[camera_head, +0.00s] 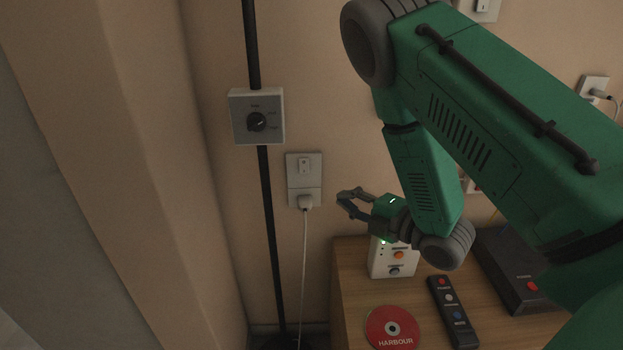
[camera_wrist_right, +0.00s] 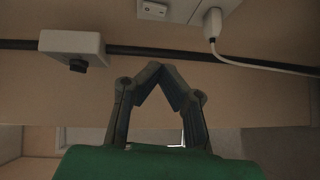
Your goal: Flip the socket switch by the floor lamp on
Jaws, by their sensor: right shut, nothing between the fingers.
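The switched socket (camera_head: 304,179) is a pale plate on the wall, just right of the black floor lamp pole (camera_head: 269,220). Its small rocker switch (camera_head: 304,166) sits in the upper half, and a white plug with a cord (camera_head: 305,202) is in the lower half. My right gripper (camera_head: 342,198) is shut and empty, to the right of the socket and apart from it in the head view. In the right wrist view the fingertips (camera_wrist_right: 157,68) meet, and the rocker (camera_wrist_right: 154,9) and plug (camera_wrist_right: 213,22) show at the top edge. The rocker's position is too small to tell. My left gripper is not in view.
A grey box with a dial (camera_head: 257,117) is on the lamp pole. A wooden cabinet (camera_head: 347,272) at the lower right holds a white device (camera_head: 391,262), a red disc (camera_head: 391,328), a remote (camera_head: 452,312) and a dark box (camera_head: 513,262). Other wall plates are at the upper right.

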